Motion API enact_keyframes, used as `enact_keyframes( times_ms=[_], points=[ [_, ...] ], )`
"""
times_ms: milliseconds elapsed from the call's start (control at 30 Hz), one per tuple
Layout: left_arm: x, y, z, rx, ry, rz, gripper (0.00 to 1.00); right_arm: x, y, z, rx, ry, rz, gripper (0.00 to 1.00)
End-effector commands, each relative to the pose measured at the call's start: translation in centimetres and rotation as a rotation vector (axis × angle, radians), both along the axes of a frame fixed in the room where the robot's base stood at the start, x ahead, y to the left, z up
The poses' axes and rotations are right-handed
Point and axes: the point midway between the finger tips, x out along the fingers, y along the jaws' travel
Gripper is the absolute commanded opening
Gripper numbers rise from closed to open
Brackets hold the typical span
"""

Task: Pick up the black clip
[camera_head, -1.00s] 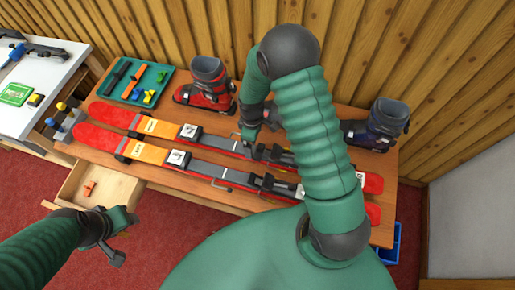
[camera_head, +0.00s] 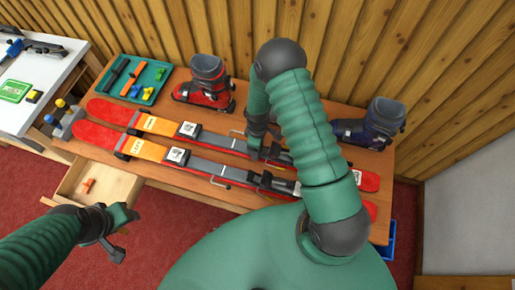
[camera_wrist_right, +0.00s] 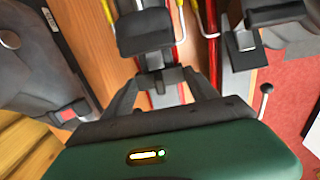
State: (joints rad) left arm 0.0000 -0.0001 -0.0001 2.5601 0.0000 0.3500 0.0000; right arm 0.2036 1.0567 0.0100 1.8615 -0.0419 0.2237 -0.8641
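A long black piece (camera_head: 117,73) lies in the teal tray (camera_head: 150,99) at the back left in the head view; I cannot tell whether it is the black clip. Two red skis with black bindings (camera_head: 273,183) lie along the bench. My right gripper (camera_wrist_right: 162,80) is low over the skis, its fingers apart on either side of a dark binding part. Whether they touch it is unclear. A black binding block (camera_wrist_right: 146,36) is just beyond. My left gripper (camera_head: 128,236) is open and empty, in front of the bench by the open drawer.
The tray also holds orange, blue, yellow and green pieces. A red-and-grey boot (camera_head: 205,86) and a dark blue boot (camera_head: 374,124) stand behind the skis. The open drawer (camera_head: 112,190) holds an orange piece. A white table (camera_head: 48,70) stands left; a blue bin (camera_head: 388,240) is at right.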

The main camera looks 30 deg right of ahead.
Motion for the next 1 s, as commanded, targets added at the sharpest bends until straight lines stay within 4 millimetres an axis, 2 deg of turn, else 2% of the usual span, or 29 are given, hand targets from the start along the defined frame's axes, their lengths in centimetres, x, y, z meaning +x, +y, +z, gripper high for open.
enact_keyframes(
  times_ms=[33, 200, 567, 800, 1000],
  points=[
    [0.0, 0.0, 0.0, 0.000, 0.000, 0.000, 0.51, 0.0, 0.1, 0.0, 0.001, -0.001, 0.000, 0.50],
    [0.0, 0.0, 0.0, 0.000, 0.000, 0.000, 0.51, 0.0, 0.1, 0.0, 0.001, -0.002, 0.001, 0.27],
    [0.0, 0.0, -0.2, 0.000, 0.000, 0.000, 0.51, 0.0, 0.0, 0.5, 0.001, -0.002, 0.000, 0.26],
    [0.0, 0.0, -1.0, 0.000, 0.000, 0.000, 0.51, 0.1, 0.0, 3.5, 0.000, -0.006, 0.000, 0.26],
    [0.0, 0.0, -2.2, 0.000, 0.000, 0.000, 0.51, 1.4, 4.6, 3.6, 0.001, -0.003, 0.008, 0.26]
  ],
)
